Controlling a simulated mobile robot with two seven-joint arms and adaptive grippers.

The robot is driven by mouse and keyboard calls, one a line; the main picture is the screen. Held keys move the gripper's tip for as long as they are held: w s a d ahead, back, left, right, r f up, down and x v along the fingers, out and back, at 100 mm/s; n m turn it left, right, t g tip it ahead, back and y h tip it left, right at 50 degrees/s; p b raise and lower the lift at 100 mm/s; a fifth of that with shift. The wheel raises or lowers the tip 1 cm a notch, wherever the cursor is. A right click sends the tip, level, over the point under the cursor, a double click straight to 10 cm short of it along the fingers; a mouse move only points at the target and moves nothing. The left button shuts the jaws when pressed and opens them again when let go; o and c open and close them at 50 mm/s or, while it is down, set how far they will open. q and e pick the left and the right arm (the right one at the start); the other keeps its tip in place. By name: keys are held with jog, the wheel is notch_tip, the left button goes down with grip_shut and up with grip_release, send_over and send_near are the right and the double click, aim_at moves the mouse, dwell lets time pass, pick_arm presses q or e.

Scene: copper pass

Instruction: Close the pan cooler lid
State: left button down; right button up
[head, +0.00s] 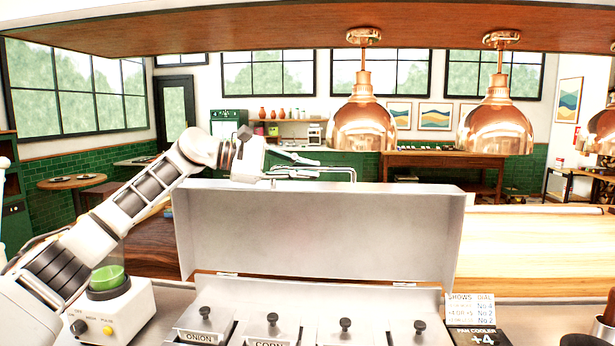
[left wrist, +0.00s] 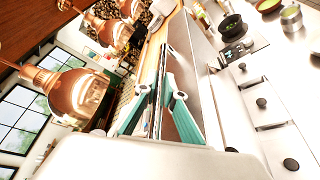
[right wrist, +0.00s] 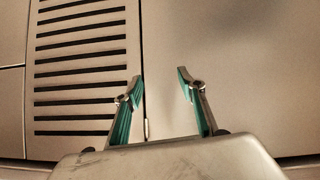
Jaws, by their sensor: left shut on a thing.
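The pan cooler lid (head: 315,235) stands open and upright behind the row of pans in the head view, with hinges along its lower edge. A thin bar handle (head: 352,175) runs along its top edge. My left gripper (head: 315,168) is at the lid's top edge, shut on the handle; the exact contact is partly hidden by the fingers. In the left wrist view the lid (left wrist: 208,90) lies beside the teal-padded fingers. My right gripper (right wrist: 182,72) is open and empty, facing a plain panel; it is outside the head view.
Lidded pans with black knobs, one labelled ONION (head: 199,337), sit in front of the lid. A blender (head: 108,300) stands at left, a sign (head: 470,310) at right. Copper lamps (head: 362,120) hang above. A vented panel (right wrist: 85,70) faces my right gripper.

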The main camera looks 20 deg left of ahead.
pick_arm(q)
jog(key=s+d+f+b, duration=0.2)
jog(key=s+f+b, duration=0.1)
jog(key=s+b, duration=0.2)
jog(key=s+d+f+m+b, duration=0.1)
jog(key=s+f+b, duration=0.3)
jog(key=s, duration=0.6)
jog(key=shift+d+t+b, duration=0.4)
jog(key=shift+d+b, duration=0.1)
jog(key=shift+d, duration=0.15)
pick_arm(e)
notch_tip(320, 180, down, 10)
jog(key=d, duration=0.1)
jog(key=shift+h, duration=0.3)
pick_arm(q)
jog(key=shift+s, duration=0.1)
